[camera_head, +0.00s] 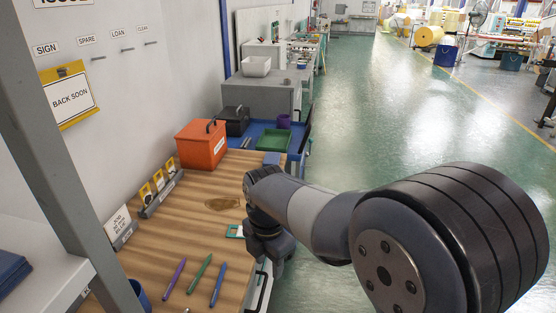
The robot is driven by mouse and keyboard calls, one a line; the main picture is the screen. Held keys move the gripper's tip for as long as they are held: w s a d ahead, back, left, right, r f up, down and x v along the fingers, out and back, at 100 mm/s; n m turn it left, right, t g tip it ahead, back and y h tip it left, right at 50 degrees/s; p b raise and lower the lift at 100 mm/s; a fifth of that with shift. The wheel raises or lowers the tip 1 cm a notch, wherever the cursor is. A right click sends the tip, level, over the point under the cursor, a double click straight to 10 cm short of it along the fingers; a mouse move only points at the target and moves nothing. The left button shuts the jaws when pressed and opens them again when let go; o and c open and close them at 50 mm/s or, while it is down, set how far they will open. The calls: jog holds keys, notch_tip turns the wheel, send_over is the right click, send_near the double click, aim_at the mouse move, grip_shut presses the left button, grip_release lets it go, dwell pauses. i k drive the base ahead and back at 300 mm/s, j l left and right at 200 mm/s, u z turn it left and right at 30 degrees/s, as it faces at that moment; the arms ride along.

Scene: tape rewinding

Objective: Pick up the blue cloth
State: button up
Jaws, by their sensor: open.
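A small, flat blue piece (272,158), which looks like the blue cloth, lies near the far right edge of the wooden bench top. A dark blue folded stack (12,272) also lies on the shelf at the left; I cannot tell if it is cloth. My gripper (268,262) is at the end of my arm over the bench's right edge, nearer than the small blue piece and apart from it. It is open and holds nothing that I can see; its fingertips are mostly hidden by my wrist.
The wooden bench (160,235) carries an orange box (201,146), several pens (200,273), a blue cup (139,292), a teal-and-white item (235,231) close to my wrist and a card rack (160,193). A blue cart with a green tray (270,140) stands beyond. Open green floor lies right.

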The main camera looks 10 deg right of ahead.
aim_at(270, 158)
jog(key=i+l+u, duration=0.15)
jog(key=l, duration=0.2)
jog(key=i+l+u, duration=0.1)
jog(key=l, duration=0.25)
jog(key=i+l+u, duration=0.15)
jog(key=l, duration=0.25)
jog(key=i+l+u, duration=0.1)
jog(key=l, duration=0.25)
jog(key=i+l+u, duration=0.15)
jog(key=l, duration=0.3)
jog(key=i+l+u, duration=0.3)
jog(key=i+l, duration=0.25)
jog(key=i, duration=0.25)
jog(key=i+l+u, duration=0.35)
jog(key=i+l, duration=0.35)
jog(key=i, duration=0.1)
